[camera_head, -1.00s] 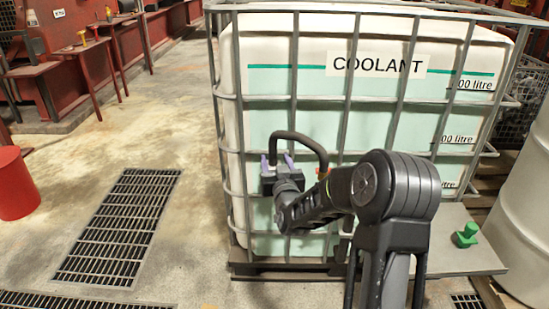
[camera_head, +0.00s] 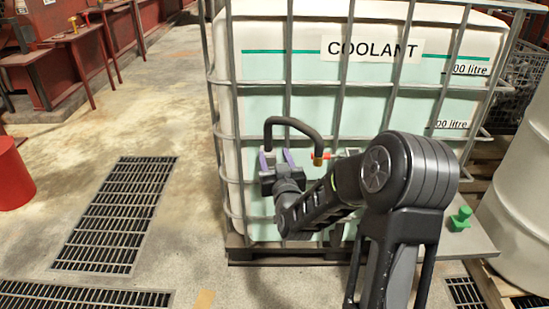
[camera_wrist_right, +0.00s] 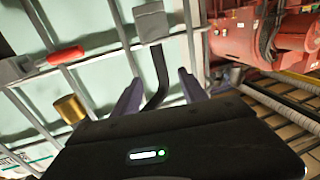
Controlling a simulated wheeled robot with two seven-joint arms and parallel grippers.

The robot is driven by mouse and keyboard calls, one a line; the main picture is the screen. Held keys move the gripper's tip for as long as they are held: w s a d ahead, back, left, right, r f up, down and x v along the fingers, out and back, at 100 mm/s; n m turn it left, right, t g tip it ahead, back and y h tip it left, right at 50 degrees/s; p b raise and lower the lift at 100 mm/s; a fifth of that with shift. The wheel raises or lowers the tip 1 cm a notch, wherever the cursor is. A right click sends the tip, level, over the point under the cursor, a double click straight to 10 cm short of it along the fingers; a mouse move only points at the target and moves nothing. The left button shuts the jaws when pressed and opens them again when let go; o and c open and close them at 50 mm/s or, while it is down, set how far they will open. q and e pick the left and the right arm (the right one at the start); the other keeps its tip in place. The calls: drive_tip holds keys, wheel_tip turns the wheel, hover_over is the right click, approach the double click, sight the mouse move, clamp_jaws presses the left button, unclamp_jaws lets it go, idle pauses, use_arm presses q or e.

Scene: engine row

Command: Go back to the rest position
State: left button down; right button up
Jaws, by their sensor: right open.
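My right gripper (camera_head: 277,156) is open in front of the left part of the coolant tank (camera_head: 262,75). Its two purple fingers also show in the right wrist view (camera_wrist_right: 158,88), pointing toward the tank's cage. A black curved hose (camera_head: 290,121) arches beside the gripper to a brass fitting (camera_head: 318,160) near a red valve handle (camera_head: 322,155). In the right wrist view the hose (camera_wrist_right: 158,70) shows between the fingers, with no clear contact. My left gripper is out of view.
A green-topped part (camera_head: 461,218) sits on a grey plate (camera_head: 478,242) at right, beside a white drum (camera_head: 520,185). A red bin (camera_head: 12,178) stands at left. Open floor with a metal grate (camera_head: 118,212) lies left of the tank. Red benches (camera_head: 88,38) stand at the back left.

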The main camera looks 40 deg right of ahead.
idle(0.5)
drive_tip(key=s+a+f+g+y, duration=0.35)
drive_tip(key=a+f, duration=0.55)
drive_tip(key=f, duration=0.4)
drive_tip(key=s+a+f+g+y, duration=0.35)
drive_tip(key=a+f, duration=0.55)
drive_tip(key=f, duration=0.3)
drive_tip(key=s+a+f+n+g+y, duration=0.2)
drive_tip(key=s+a+f+g+y, duration=0.15)
drive_tip(key=s+a+f, duration=0.55)
drive_tip(key=s+a+f+n+g+y, duration=0.15)
drive_tip(key=s+a+f+g, duration=0.35)
drive_tip(key=s+a, duration=0.8)
wheel_tip(320, 180, up, 21)
drive_tip(key=d+p, duration=0.1)
drive_tip(key=p, duration=2)
drive_tip(key=shift+s+d, duration=0.25)
drive_tip(key=shift+s, duration=0.1)
drive_tip(key=shift+c, duration=0.2)
